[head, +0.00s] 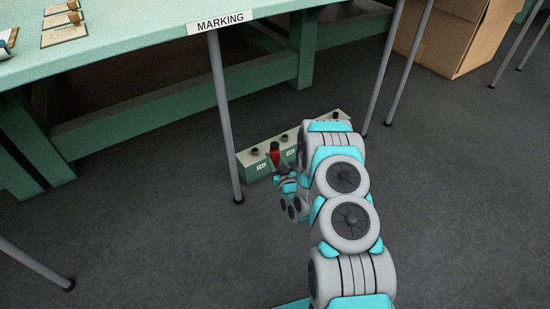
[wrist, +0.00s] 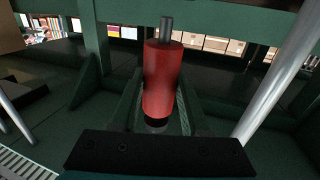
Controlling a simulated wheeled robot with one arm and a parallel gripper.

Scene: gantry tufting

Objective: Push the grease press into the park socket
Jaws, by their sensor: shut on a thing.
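The red grease press (head: 274,149) is held by my gripper (head: 276,166) at the low green socket block (head: 247,172) on the floor under the table. In the wrist view the grease press (wrist: 162,78) stands roughly upright between my gripper's fingers (wrist: 160,100), with a grey rod at its top. The fingers are shut on its sides. A dark ring-shaped socket (head: 255,152) shows to the left of the press, and another (head: 285,138) behind it to the right. Which is the park socket, and whether the press is over or in one, I cannot tell. My arm hides part of the block.
A cardboard box (head: 455,35) is farther right.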

